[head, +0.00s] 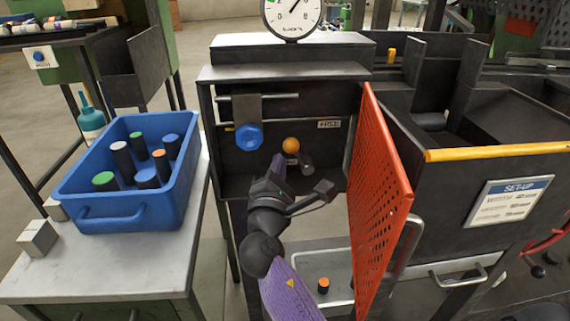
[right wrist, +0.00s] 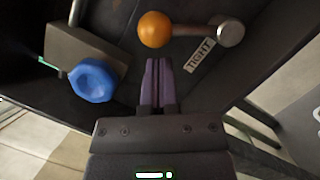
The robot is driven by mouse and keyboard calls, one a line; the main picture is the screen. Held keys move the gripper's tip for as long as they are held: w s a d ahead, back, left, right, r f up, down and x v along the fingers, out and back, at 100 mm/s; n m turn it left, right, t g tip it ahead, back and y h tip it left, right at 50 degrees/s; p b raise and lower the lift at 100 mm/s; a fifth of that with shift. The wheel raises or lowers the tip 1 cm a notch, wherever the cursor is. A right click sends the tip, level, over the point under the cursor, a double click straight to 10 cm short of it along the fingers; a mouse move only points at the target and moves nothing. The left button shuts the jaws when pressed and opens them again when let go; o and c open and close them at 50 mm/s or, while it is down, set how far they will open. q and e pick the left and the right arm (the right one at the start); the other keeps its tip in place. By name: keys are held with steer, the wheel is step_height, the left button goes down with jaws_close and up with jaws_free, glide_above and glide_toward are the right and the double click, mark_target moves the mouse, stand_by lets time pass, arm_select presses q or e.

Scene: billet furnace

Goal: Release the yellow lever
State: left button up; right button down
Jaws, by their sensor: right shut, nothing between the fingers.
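The yellow lever is a short metal arm with a yellow-orange ball knob (head: 291,145) inside the dark machine bay, in the middle of the head view. In the right wrist view its ball (right wrist: 154,29) is at the left end of the arm, with the round metal pivot (right wrist: 231,32) at the right end. My right gripper (head: 279,162) has its purple fingers together and empty, just below the knob. In the right wrist view the fingertips (right wrist: 157,61) point at the ball with a small visible gap. My left gripper is out of view.
A blue knob (head: 249,136) on a metal block is left of the lever. The open red perforated door (head: 381,195) stands close on the right. A blue crate (head: 124,216) of dark cylinders sits on the left table. A metal tray (head: 318,257) lies below.

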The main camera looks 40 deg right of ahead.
steer(key=shift+d+r, duration=0.2)
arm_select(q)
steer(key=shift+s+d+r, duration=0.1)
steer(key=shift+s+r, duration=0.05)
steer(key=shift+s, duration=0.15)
